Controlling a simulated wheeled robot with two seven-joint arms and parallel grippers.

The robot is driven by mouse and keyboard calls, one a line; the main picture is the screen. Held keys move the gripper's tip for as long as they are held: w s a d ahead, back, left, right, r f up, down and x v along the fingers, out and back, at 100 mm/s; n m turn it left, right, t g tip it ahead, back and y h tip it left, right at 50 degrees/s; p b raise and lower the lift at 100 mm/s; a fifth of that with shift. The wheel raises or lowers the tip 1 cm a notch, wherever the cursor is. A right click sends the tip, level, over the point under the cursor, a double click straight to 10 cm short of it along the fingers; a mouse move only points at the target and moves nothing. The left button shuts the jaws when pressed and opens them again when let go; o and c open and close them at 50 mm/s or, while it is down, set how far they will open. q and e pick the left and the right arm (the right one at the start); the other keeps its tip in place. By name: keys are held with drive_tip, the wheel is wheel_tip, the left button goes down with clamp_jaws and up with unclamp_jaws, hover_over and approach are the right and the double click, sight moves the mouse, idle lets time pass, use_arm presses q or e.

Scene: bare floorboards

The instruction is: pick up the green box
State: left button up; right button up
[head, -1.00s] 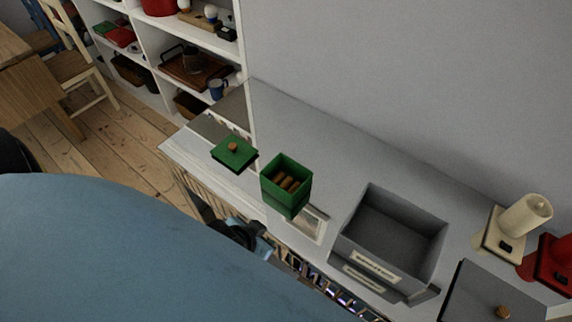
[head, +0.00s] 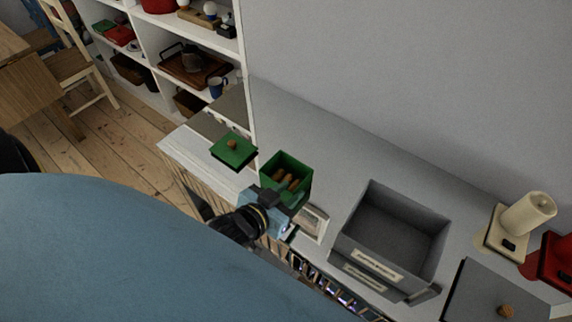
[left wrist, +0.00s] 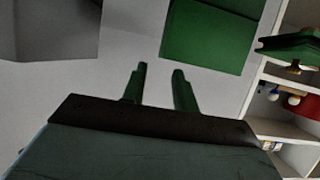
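The green box (head: 287,170) stands open on the grey counter, with several brown pieces inside. Its green lid (head: 234,151) with a round wooden knob lies to its left. My left gripper (head: 277,201) is at the near side of the box and hides part of its lower front. In the left wrist view the two fingers of the left gripper (left wrist: 160,72) are apart with nothing between them. There the green box (left wrist: 210,38) shows just beyond the fingertips, cut off by the top edge. I cannot tell whether they touch it. My right gripper is not in view.
A grey open bin (head: 391,234) stands right of the box, with a grey lid (head: 490,290) beyond it. A small framed card (head: 314,222) lies between box and bin. A cream dispenser (head: 520,225) and a red one (head: 558,262) stand far right. White shelves (head: 150,45) rise at left.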

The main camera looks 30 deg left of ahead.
sight(303, 182)
use_arm(q)
drive_tip(key=shift+b+x, duration=0.35)
drive_tip(key=shift+x, duration=3.15)
drive_tip(key=shift+a+f, duration=0.1)
drive_tip(key=shift+f, duration=0.05)
drive_tip(key=shift+c, duration=0.3)
clamp_jaws()
